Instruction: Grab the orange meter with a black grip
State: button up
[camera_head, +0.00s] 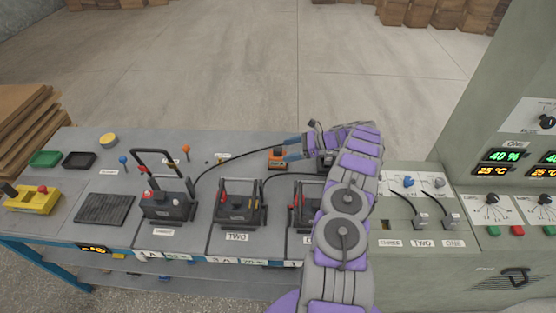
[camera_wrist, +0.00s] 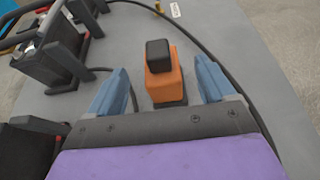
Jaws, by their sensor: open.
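The orange meter (camera_head: 277,160) stands on the grey workbench, near its back edge, in the head view. In the wrist view the orange meter (camera_wrist: 163,84) has a black grip (camera_wrist: 159,53) on top and a dark lower end. My gripper (camera_head: 292,150) reaches over the bench from the right, beside the meter. In the wrist view my gripper (camera_wrist: 160,88) is open, with one blue finger on each side of the meter and gaps between fingers and meter.
Black batteries (camera_head: 237,208) with handles stand in a row on the workbench (camera_head: 130,225), nearer than the meter. A black cable (camera_wrist: 210,55) curves close around the meter. A grey cabinet (camera_head: 415,180) with switches stands at right. A yellow device (camera_head: 32,199) lies far left.

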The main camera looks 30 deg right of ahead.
aim_at(278, 153)
jog(key=x, duration=0.2)
jog(key=b+x, duration=0.1)
jog(key=x, duration=0.2)
jog(key=shift+d+f, duration=0.1)
jog(key=shift+f, duration=0.15)
jog(key=shift+w+a, duration=0.15)
jog(key=shift+a, duration=0.05)
jog(key=c, duration=1.3)
